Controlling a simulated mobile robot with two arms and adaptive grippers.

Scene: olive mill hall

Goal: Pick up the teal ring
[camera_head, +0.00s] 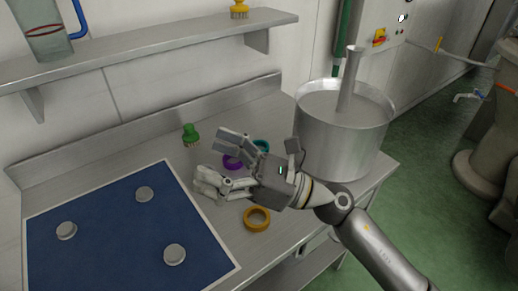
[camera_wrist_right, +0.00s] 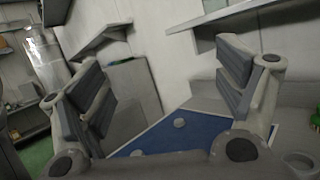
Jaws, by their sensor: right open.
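The teal ring (camera_head: 262,145) lies on the steel table, just behind my right gripper in the head view and partly hidden by it. My right gripper (camera_head: 219,162) is open and empty above the table, its fingers pointing left. Its two fingers also show wide apart in the right wrist view (camera_wrist_right: 165,95). A purple ring (camera_head: 232,163) lies partly hidden beneath the gripper. An orange-yellow ring (camera_head: 257,218) lies in front of it. The teal ring does not show in the right wrist view. My left gripper is not in view.
A blue mat (camera_head: 110,235) with three grey discs covers the table's left part. A green brush (camera_head: 191,135) stands near the back. A large steel pot (camera_head: 340,145) stands close on the right. A wall shelf (camera_head: 150,50) runs above the table.

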